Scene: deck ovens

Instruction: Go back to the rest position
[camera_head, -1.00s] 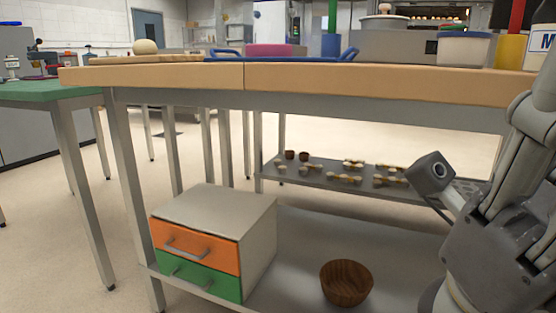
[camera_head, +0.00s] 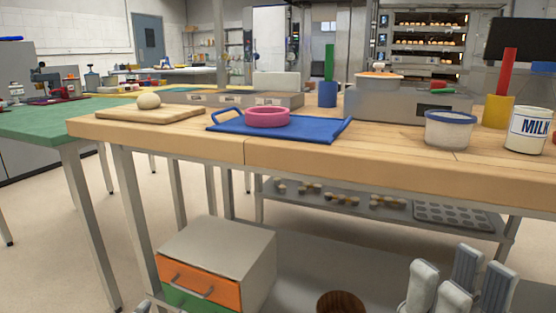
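My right gripper (camera_head: 458,285) shows at the bottom right as several light grey finger parts pointing up, in front of the lower shelf. They are cut off by the picture's lower edge, and I cannot tell whether it is open or shut. No object shows in it.
A wooden-topped table (camera_head: 400,160) stands ahead, with a blue tray (camera_head: 310,133), a pink bowl (camera_head: 267,117), dough (camera_head: 148,101), a lidded tub (camera_head: 449,130) and a milk can (camera_head: 528,130). Below are a drawer box (camera_head: 225,252) and a brown bowl (camera_head: 341,303). Floor at left is clear.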

